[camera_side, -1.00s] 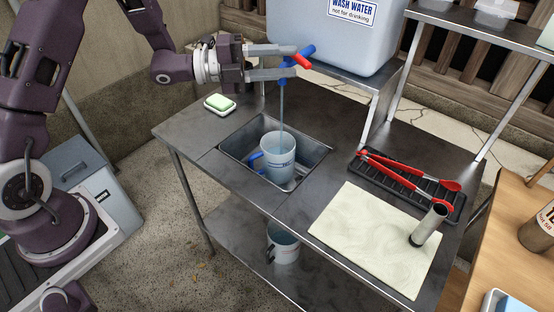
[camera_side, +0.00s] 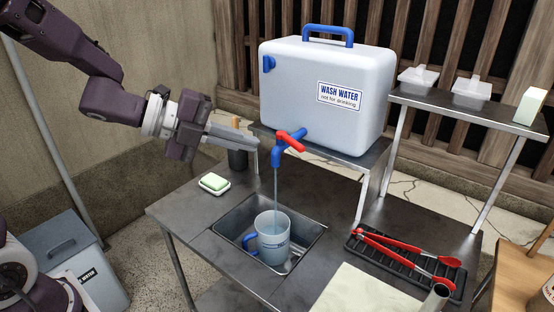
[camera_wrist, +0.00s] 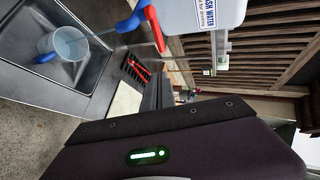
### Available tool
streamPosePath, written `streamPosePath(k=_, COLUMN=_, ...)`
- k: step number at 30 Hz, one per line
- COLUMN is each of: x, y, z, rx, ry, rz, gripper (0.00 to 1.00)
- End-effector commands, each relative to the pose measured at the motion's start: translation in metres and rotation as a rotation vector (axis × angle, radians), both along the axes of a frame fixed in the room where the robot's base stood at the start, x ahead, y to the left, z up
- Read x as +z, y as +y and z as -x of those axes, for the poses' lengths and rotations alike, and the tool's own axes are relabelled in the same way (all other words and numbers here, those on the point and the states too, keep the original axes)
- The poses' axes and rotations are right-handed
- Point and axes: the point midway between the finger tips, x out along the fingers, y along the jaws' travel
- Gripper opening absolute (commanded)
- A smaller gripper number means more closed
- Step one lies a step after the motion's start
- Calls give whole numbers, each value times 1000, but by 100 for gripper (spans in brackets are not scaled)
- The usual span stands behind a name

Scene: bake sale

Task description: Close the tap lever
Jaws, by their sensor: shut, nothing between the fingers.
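The tap (camera_side: 278,157) is blue, on the lower front of the white wash-water tank (camera_side: 325,95). Its red lever (camera_side: 292,142) slants down to the right across the tap top. A stream of water runs from the spout into a pale jug (camera_side: 272,238) with a blue handle, standing in the sink (camera_side: 310,232). My gripper (camera_side: 243,143) is shut and empty, to the left of the tap and apart from the lever. The wrist view also shows the red lever (camera_wrist: 155,29), the blue tap (camera_wrist: 131,21) and the jug (camera_wrist: 69,43); my fingertips are not clear there.
A soap dish (camera_side: 214,184) lies on the counter left of the sink. Red tongs (camera_side: 405,257) lie on a black rack to the right. The tank's metal stand (camera_side: 368,172) is close to the tap.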

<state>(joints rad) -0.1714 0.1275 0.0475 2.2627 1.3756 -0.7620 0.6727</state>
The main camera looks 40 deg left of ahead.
Motion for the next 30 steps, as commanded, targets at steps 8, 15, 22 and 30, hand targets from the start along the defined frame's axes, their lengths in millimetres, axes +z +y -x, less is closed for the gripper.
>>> streamPosePath(k=8, x=13, y=30, z=32, rx=192, ry=37, rz=-75, gripper=0)
streamPosePath(k=15, x=-11, y=14, z=-4, rx=190, ry=43, rz=-74, gripper=0)
streamPosePath(k=22, x=-36, y=-4, z=-44, rx=188, ry=39, rz=-75, gripper=0)
streamPosePath(k=30, x=-35, y=-18, z=-78, rx=189, ry=35, rz=-75, gripper=0)
